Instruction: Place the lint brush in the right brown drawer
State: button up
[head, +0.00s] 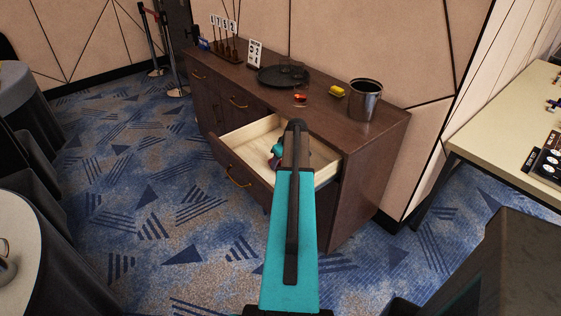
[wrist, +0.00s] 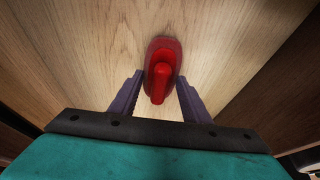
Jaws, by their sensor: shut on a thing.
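The lint brush (wrist: 163,52) is red, with a rounded base and a raised handle. The right brown drawer (head: 246,138) is pulled open in the head view, with a pale wooden inside and a brass handle. My gripper is over or inside this drawer. I cannot tell whether the brush touches the drawer's bottom (wrist: 225,50).
The dark brown cabinet (head: 375,140) carries a metal bucket (head: 365,100), a yellow item (head: 337,91), a black round tray (head: 270,77) with glasses, and a sign (head: 254,53). A beige table (head: 510,110) stands at the right. Patterned carpet lies open to the left.

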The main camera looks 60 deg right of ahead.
jog(key=shift+f, duration=0.2)
jog(key=o, duration=1)
jog(key=shift+r, duration=0.1)
jog(key=shift+r, duration=0.2)
jog(key=shift+b+v, duration=1.05)
jog(key=shift+v, duration=4.85)
